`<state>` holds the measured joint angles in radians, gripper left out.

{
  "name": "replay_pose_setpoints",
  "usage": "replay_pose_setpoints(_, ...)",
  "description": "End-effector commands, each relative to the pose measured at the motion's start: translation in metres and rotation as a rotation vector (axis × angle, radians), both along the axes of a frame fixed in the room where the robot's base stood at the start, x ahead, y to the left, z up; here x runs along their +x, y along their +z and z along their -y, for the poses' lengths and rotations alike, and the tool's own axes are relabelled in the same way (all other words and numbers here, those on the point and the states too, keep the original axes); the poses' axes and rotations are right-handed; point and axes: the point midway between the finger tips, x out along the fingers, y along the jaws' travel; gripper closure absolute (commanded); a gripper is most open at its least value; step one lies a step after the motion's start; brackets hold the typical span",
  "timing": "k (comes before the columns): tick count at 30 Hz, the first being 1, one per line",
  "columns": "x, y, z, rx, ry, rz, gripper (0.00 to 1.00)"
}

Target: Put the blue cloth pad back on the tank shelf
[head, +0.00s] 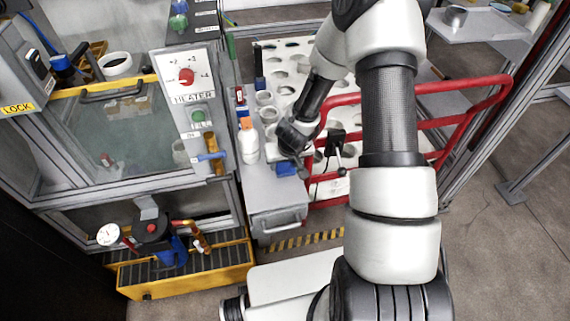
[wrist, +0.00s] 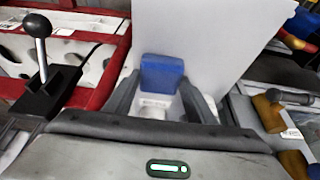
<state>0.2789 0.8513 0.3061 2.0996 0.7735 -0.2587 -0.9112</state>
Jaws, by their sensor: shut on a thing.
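The blue cloth pad (head: 286,169) shows in the head view just below my gripper (head: 291,158), over the grey cabinet top. In the wrist view the pad (wrist: 162,73) is a small blue block at the fingertips of my gripper (wrist: 160,88), with a white, label-like patch below it. My gripper is shut on the pad. I cannot tell whether the pad touches the cabinet top. A glass-fronted tank (head: 130,135) stands at the left in the head view. Which surface is the tank shelf is not clear.
The grey cabinet (head: 275,205) has a white bottle with an orange cap (head: 247,140) at its left. A red rail (head: 425,125) and a black-knobbed lever (head: 336,145) stand to the right. A heater panel (head: 187,80) and a brass-and-blue valve (head: 212,155) are at the left.

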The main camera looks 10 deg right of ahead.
Motion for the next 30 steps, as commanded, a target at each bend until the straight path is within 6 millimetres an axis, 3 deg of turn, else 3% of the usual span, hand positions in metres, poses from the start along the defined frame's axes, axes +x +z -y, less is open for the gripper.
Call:
replay_pose_setpoints(6, 0.000, -0.001, 0.000, 0.000, 0.001, 0.000, 0.68)
replay_pose_setpoints(7, 0.000, 0.000, 0.000, 0.000, 0.001, 0.000, 0.45)
replay_pose_setpoints(10, 0.000, 0.000, 0.000, 0.000, 0.001, 0.000, 0.31)
replay_pose_setpoints(20, -0.001, 0.004, 0.000, -0.001, 0.002, 0.000, 0.31)
replay_pose_setpoints(23, -0.004, 0.015, 0.000, -0.002, 0.002, 0.002, 0.31)
replay_pose_setpoints(30, -0.023, 0.062, 0.000, -0.002, 0.003, 0.003, 0.31)
